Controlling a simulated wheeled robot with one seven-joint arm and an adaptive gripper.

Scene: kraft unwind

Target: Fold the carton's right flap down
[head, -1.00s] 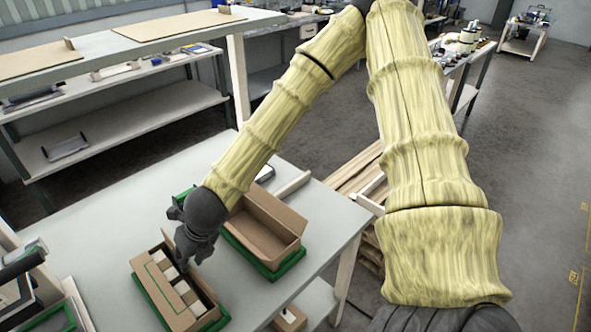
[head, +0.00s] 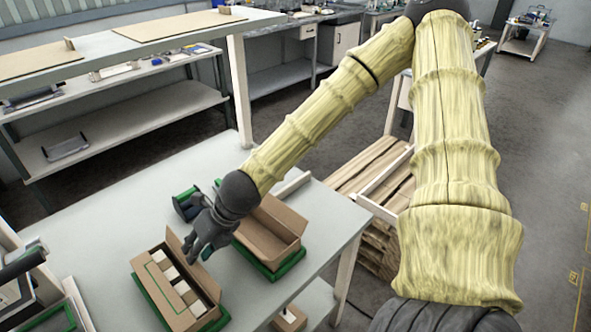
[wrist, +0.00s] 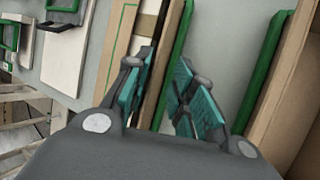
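The carton (head: 160,291) is an open brown box on a green base at the table's front. A flat brown panel with a green outline covers its left side. A row of white blocks (head: 182,287) shows beside that panel. The right flap (head: 205,277) stands up along the carton's right side. My gripper (head: 194,254) is over the far part of this flap. In the wrist view my gripper (wrist: 163,66) has its teal-padded fingers apart, with the flap's brown strip (wrist: 171,38) showing between them. I cannot tell whether either finger touches it.
A second, empty brown carton (head: 290,228) on a green tray (head: 290,266) stands close to the right. A dark device (head: 20,264) is at the table's left. The table's back left (head: 110,205) is clear. A pallet stack (head: 370,165) is beyond the right edge.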

